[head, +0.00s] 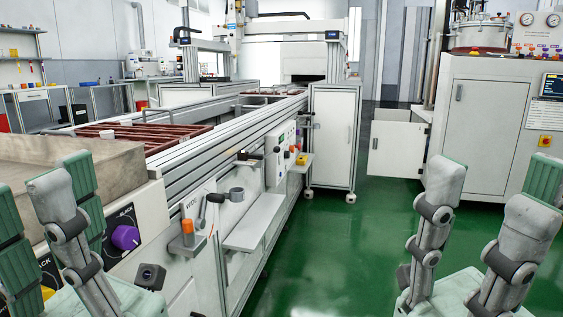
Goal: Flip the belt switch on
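I cannot tell for certain which control is the belt switch. On the near conveyor side, a purple knob (125,237) sits on a white panel, with a small black square control (150,277) below it. Farther along, a white control box (281,152) carries small buttons and a black lever. My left gripper (38,190) stands at the lower left, fingers up and apart, partly covering the near panel. My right gripper (485,188) stands at the lower right over the green floor, fingers wide apart and empty, far from the controls.
The conveyor (225,125) runs away from me with reddish-brown trays (150,137) on it. An orange-topped handle (187,233) and a small white shelf (256,222) jut from its side. A white cabinet (490,125) stands at right. The green floor (340,245) between is clear.

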